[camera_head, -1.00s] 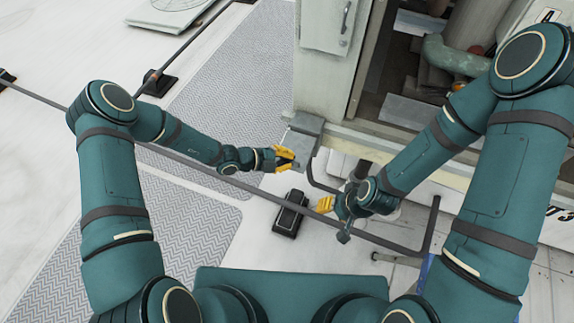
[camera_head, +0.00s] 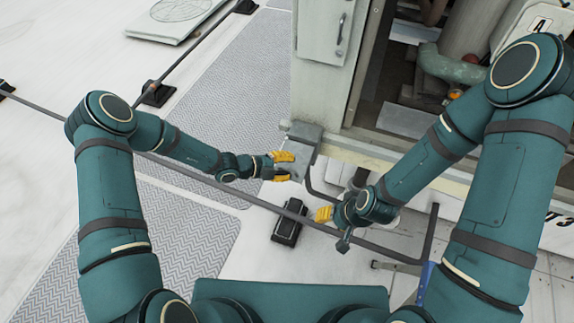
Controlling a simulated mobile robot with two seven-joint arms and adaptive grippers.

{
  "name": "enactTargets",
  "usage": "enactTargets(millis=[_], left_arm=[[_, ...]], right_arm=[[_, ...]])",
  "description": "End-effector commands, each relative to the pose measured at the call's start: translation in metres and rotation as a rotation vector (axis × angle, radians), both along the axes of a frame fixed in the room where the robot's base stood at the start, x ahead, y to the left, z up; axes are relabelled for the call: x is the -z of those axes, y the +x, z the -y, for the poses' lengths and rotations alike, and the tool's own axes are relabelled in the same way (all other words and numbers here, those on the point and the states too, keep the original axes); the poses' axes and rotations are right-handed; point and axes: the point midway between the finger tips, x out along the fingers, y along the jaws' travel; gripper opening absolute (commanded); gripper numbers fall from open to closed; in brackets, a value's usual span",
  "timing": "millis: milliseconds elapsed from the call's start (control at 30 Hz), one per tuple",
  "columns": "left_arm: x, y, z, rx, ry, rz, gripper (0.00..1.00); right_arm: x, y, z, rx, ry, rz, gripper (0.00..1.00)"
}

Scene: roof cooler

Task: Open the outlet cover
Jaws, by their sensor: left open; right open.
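A grey outlet box (camera_head: 303,143) sits low at the left corner of the cooler cabinet, its cover seen from above. It looks closed, though its front is partly hidden by my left gripper. My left gripper (camera_head: 292,167) has yellow fingers spread open at the left side of the box; I cannot tell if they touch it. My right gripper (camera_head: 322,214) is open, below and to the right of the box, apart from it. Its fingers are partly hidden by its own wrist.
A dark bent rail (camera_head: 385,246) runs below the box, close to both wrists. A black rail foot (camera_head: 288,224) stands on the white roof. The open cooler cabinet with pipes (camera_head: 450,65) fills the upper right. A grey walkway mat (camera_head: 235,100) lies at left.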

Motion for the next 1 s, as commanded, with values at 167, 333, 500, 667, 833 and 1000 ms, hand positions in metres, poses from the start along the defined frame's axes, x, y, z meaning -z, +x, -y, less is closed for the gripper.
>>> enactTargets(millis=[167, 333, 500, 667, 833, 1000], left_arm=[[-0.006, -0.004, -0.014, -0.001, 0.002, 0.002, 0.37], [-0.02, -0.015, -0.042, -0.002, 0.003, 0.002, 0.37], [-0.034, -0.026, -0.071, -0.002, 0.002, 0.002, 0.37], [-0.044, -0.034, -0.09, 0.0, 0.001, 0.002, 0.37], [-0.048, -0.038, -0.099, 0.002, 0.0, 0.002, 0.37], [-0.049, -0.039, -0.101, 0.002, -0.001, 0.001, 0.37]], right_arm=[[0.0, 0.0, 0.0, 0.0, 0.0, 0.0, 0.47], [0.0, 0.0, 0.0, 0.0, 0.0, 0.0, 0.47], [0.0, 0.0, 0.0, 0.0, 0.0, 0.0, 0.47], [0.0, 0.0, 0.0, 0.0, 0.0, 0.0, 0.47], [0.0, 0.0, 0.0, 0.0, 0.0, 0.0, 0.47], [0.0, 0.0, 0.0, 0.0, 0.0, 0.0, 0.47]])
